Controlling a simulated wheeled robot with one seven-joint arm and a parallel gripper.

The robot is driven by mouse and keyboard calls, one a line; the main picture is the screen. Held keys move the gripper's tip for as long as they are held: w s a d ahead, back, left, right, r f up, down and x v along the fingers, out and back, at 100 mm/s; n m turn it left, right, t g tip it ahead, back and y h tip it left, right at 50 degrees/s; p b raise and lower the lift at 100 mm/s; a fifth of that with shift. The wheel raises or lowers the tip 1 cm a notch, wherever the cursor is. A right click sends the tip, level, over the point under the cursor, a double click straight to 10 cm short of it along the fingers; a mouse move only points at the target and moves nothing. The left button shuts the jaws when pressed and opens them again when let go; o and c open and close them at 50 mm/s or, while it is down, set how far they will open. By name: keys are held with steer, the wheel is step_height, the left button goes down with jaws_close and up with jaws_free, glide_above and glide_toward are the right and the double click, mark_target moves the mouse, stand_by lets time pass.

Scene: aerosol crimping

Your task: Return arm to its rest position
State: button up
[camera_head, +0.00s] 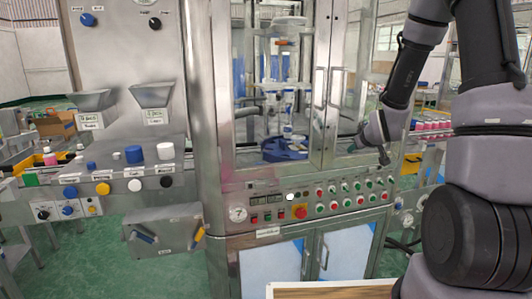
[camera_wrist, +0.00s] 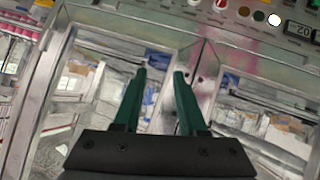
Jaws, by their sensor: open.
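My gripper (camera_head: 384,157) hangs at the right in the head view, in front of the right side of the steel crimping machine (camera_head: 211,140). In the wrist view, the two green fingers of my gripper (camera_wrist: 157,75) are spread apart with nothing between them. My arm comes down from the upper right in the head view. In the wrist view, the machine's glass-panelled front and the control panel (camera_wrist: 245,12) lie beyond the fingers. I cannot tell from these views whether the gripper touches the machine.
The glass doors (camera_head: 336,85) are at centre, above a button panel (camera_head: 345,196). At left is a steel station with knobs, caps (camera_head: 134,154) and hoppers (camera_head: 151,95). Rows of pink items (camera_head: 432,126) stand behind my arm.

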steer(key=s+a+r+m+g, duration=0.1)
steer(key=s+r+m, duration=0.1)
steer(key=s+r, duration=0.6)
steer(key=s+a+r+m+g, duration=0.1)
steer(key=s+a+r, duration=0.1)
steer(key=s+r, duration=0.2)
steer(key=s+a+r+m+g+y, duration=0.1)
steer(key=s+r, duration=0.4)
steer(key=s, duration=0.6)
steer(key=s+a+r+m+g+y, duration=0.1)
steer(key=s+a+r+m, duration=0.2)
steer(key=s, duration=0.4)
steer(key=shift+v, duration=0.75)
steer(key=shift+w+a+r, duration=0.1)
